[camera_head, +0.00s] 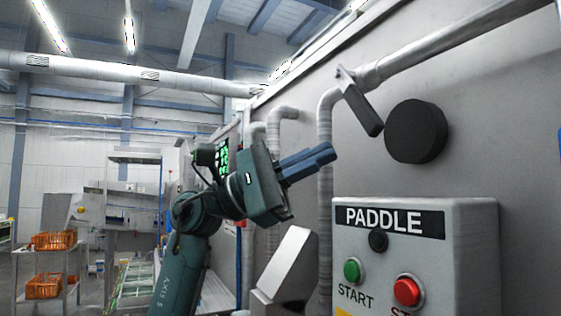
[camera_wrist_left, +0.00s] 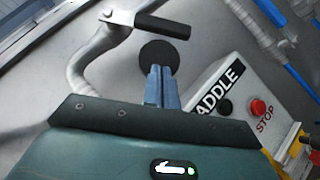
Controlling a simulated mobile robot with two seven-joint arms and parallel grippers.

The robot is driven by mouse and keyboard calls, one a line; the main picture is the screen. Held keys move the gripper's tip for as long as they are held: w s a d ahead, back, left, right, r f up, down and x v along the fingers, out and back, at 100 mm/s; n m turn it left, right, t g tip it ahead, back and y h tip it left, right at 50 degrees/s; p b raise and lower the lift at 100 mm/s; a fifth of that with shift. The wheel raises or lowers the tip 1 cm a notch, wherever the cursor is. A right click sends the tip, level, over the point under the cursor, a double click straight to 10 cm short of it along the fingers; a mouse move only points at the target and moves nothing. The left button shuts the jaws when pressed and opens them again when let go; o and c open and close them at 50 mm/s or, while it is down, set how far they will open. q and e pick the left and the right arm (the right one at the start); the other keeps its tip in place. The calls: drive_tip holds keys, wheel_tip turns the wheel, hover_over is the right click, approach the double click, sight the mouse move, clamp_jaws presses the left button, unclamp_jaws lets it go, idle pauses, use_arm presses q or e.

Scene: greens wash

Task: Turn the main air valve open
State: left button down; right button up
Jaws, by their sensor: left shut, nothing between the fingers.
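The air valve's dark lever handle (camera_head: 360,103) hangs on a grey pipe high on the machine wall, slanting down to the right. In the left wrist view the handle (camera_wrist_left: 163,24) shows at the top, beyond the fingertips. A round black disc (camera_head: 416,132) sits on the wall to its right; it also shows in the left wrist view (camera_wrist_left: 165,55). My left gripper (camera_head: 328,153) is shut and empty, its blue fingers pointing up and right. In the picture it is below and left of the handle, apart from it. My right gripper is not in view.
A grey PADDLE control box (camera_head: 470,235) with a green START button (camera_head: 353,270) and a red STOP button (camera_head: 408,291) is below right of the gripper. A corrugated hose (camera_head: 325,190) runs down behind the fingers. Orange crates (camera_head: 53,241) stand far left.

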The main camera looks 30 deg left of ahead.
sight(354, 97)
use_arm(q)
drive_tip(key=d+r, duration=0.1)
drive_tip(key=s+d+p, duration=0.1)
drive_tip(key=d+r, duration=0.1)
drive_tip(key=shift+s+d+r, duration=0.2)
drive_tip(key=shift+s+r, duration=0.15)
drive_tip(key=shift+s, duration=0.05)
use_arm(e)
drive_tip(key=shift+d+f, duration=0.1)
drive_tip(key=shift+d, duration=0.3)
use_arm(q)
drive_tip(key=shift+a, duration=0.1)
